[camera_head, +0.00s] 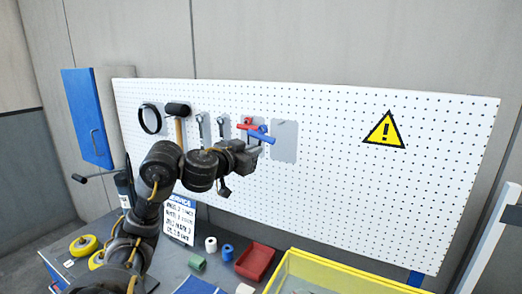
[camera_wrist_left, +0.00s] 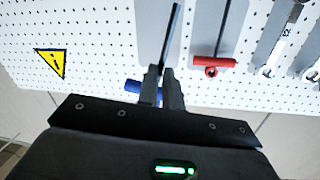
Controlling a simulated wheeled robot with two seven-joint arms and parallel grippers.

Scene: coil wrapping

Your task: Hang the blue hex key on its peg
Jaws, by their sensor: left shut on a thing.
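The blue hex key (camera_head: 258,134) is held by its handle in my left gripper (camera_head: 252,144), close in front of the white pegboard. In the left wrist view my left gripper (camera_wrist_left: 161,80) is shut on the blue handle (camera_wrist_left: 133,86), and the dark shaft (camera_wrist_left: 173,35) points up. A bare grey backing plate (camera_head: 284,153) is on the board just right of the key; it also shows behind the shaft in the left wrist view (camera_wrist_left: 148,35). Its peg cannot be made out. My right gripper is not in view.
The red hex key (camera_wrist_left: 212,64) hangs on the neighbouring plate, close to my left gripper. Wrenches (camera_wrist_left: 275,50), a hammer (camera_head: 178,110) and a black ring (camera_head: 149,119) hang farther along. A red tray (camera_head: 255,261) and a yellow-rimmed bin (camera_head: 345,268) stand below.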

